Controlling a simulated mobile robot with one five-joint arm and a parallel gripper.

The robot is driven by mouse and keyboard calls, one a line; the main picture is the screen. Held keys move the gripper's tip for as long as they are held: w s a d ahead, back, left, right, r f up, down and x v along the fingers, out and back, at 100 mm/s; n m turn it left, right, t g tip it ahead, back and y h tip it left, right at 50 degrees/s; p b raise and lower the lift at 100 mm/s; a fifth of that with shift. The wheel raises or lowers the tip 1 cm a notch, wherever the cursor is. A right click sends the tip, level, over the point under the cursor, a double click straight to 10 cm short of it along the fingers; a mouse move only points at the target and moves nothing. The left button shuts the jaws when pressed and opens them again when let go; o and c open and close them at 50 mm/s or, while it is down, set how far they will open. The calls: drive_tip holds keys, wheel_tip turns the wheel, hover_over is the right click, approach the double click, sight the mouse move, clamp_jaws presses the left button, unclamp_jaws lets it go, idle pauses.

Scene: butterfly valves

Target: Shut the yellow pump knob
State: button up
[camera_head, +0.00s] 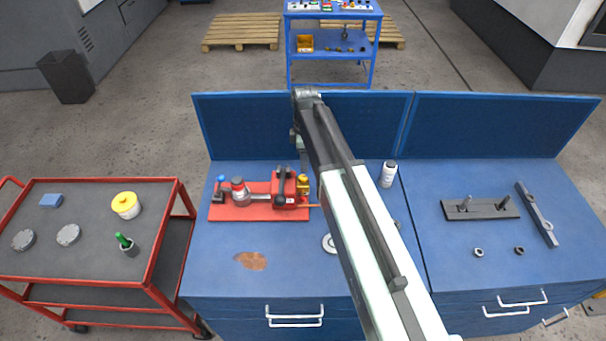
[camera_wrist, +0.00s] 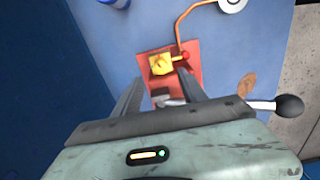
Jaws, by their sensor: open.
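The pump unit sits on a red base plate (camera_head: 232,212) on the blue bench. Its yellow part (camera_head: 303,185), which I take for the yellow pump knob, is at the plate's right end, beside a black upright handle (camera_head: 282,182). In the wrist view the yellow part (camera_wrist: 161,64) lies just beyond my gripper (camera_wrist: 159,78), between the lines of its two fingers, with a small red piece at its right. My gripper is open and empty, above the plate; contact cannot be told. In the head view my arm partly hides the gripper.
A copper pipe (camera_wrist: 179,28) runs from the pump toward a round white disc (camera_wrist: 232,4). A black ball handle (camera_wrist: 289,105) stands close at my gripper's right. A white bottle (camera_head: 388,174) is on the bench, and blue panels (camera_head: 300,125) rise behind. The bench front is mostly clear.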

sight(303, 177)
drive_tip(key=f+b, duration=0.7)
drive_tip(key=f, duration=0.1)
drive_tip(key=shift+a+b, duration=0.3)
drive_tip(key=shift+b, duration=0.05)
drive_tip(key=shift+r, duration=0.1)
